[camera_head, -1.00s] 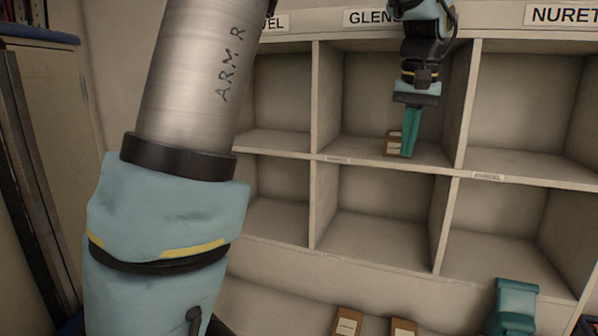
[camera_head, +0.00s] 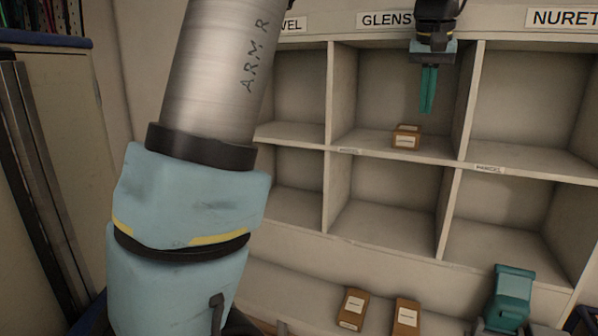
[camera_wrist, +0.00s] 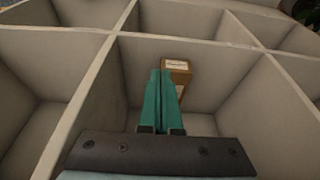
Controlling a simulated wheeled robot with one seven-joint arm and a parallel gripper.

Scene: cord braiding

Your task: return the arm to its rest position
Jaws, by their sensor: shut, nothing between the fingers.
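My gripper (camera_head: 428,91) hangs in front of the upper middle compartment, under the label starting "GLENS". Its two teal fingers are together and hold nothing. A small brown box (camera_head: 406,137) with a white label sits on that compartment's floor, below and left of the fingertips, apart from them in the head view. In the wrist view the fingers (camera_wrist: 162,100) point toward the box (camera_wrist: 177,68), partly overlapping it. My arm's silver tube and blue padded link fill the left of the head view.
The pigeonhole shelf (camera_head: 400,174) has several compartments; the others in view look empty. Two brown boxes, one here (camera_head: 353,309) and one here (camera_head: 407,316), lie below the shelf, left of a teal object (camera_head: 509,298). A dark upright frame (camera_head: 38,190) stands at far left.

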